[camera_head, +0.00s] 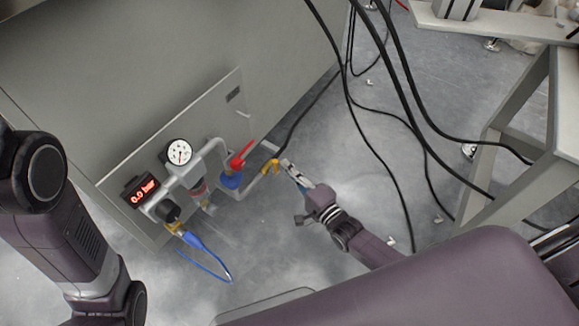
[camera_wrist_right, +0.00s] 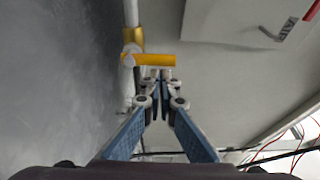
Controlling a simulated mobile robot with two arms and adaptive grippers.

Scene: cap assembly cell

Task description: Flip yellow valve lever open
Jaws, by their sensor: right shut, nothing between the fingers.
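The yellow valve lever (camera_head: 271,166) sits on the grey pipe at the right end of the panel's pipework. In the right wrist view the lever (camera_wrist_right: 156,60) is a flat yellow bar running sideways from the valve body (camera_wrist_right: 133,36). My right gripper (camera_head: 287,164) is just right of the lever in the head view. In the right wrist view its shut, empty fingertips (camera_wrist_right: 156,80) are close to the lever's free end; I cannot tell whether they touch it. My left arm shows at the left, but its gripper is out of view.
A red-handled valve (camera_head: 240,155), a round gauge (camera_head: 179,152) and a red display (camera_head: 143,190) reading 0.0 bar are on the panel. A blue hose (camera_head: 208,259) loops below. Black cables (camera_head: 352,110) hang right of the panel. A grey frame (camera_head: 518,150) stands at the right.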

